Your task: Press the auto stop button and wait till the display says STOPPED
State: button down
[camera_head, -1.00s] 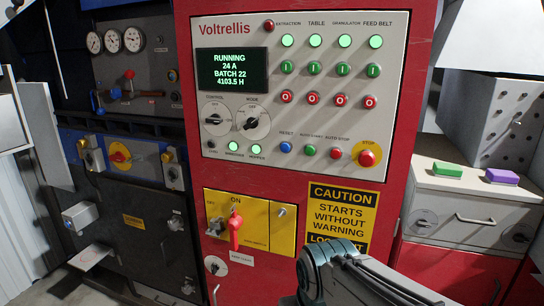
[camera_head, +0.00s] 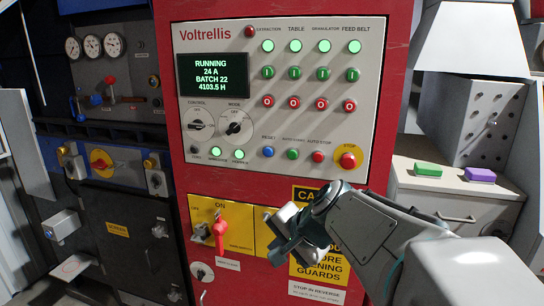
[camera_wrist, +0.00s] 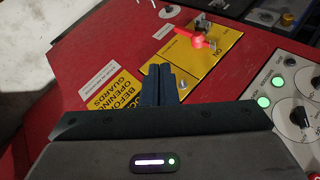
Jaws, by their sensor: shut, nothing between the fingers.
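The auto stop button (camera_head: 318,157) is a small red button in the lower row of the grey control panel, between a green button (camera_head: 293,154) and the large red stop button (camera_head: 347,160) on yellow. The display (camera_head: 212,74) reads RUNNING, 24 A, BATCH 22, 4103.5 H. My gripper (camera_head: 282,250) is below the button row, in front of the yellow plate and the caution sign, apart from the auto stop button. In the wrist view its dark fingers (camera_wrist: 170,84) are together and empty. The auto stop button is not visible in the wrist view.
A blue reset button (camera_head: 268,152) sits left of the green one. A red switch handle (camera_head: 220,232) sticks out from the yellow plate (camera_head: 239,213) near my gripper. A green block (camera_head: 428,170) and a purple block (camera_head: 480,175) lie on the cabinet at right.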

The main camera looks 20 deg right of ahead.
aim_at(320, 161)
jog(key=w+d+r+m+t+h, duration=0.1)
jog(key=w+d+r+m+t, duration=0.4)
jog(key=w+d+r+m, duration=0.2)
jog(key=d+r+m, duration=0.2)
jog(key=d+r, duration=0.1)
jog(key=d, duration=0.1)
jog(key=shift+w+r+m+h, duration=0.2)
jog(key=shift+m+h, duration=0.1)
jog(key=shift+h, duration=0.1)
jog(key=w+d, duration=0.1)
jog(key=w, duration=0.1)
jog(key=w+d+p, duration=0.1)
jog(key=w+d, duration=0.2)
jog(key=w, duration=0.2)
jog(key=shift+d, duration=0.4)
jog(key=shift+w+d, duration=0.1)
jog(key=shift+w, duration=0.05)
jog(key=shift+w+d, duration=0.1)
dwell(1.0)
jog(key=shift+w+d, duration=0.15)
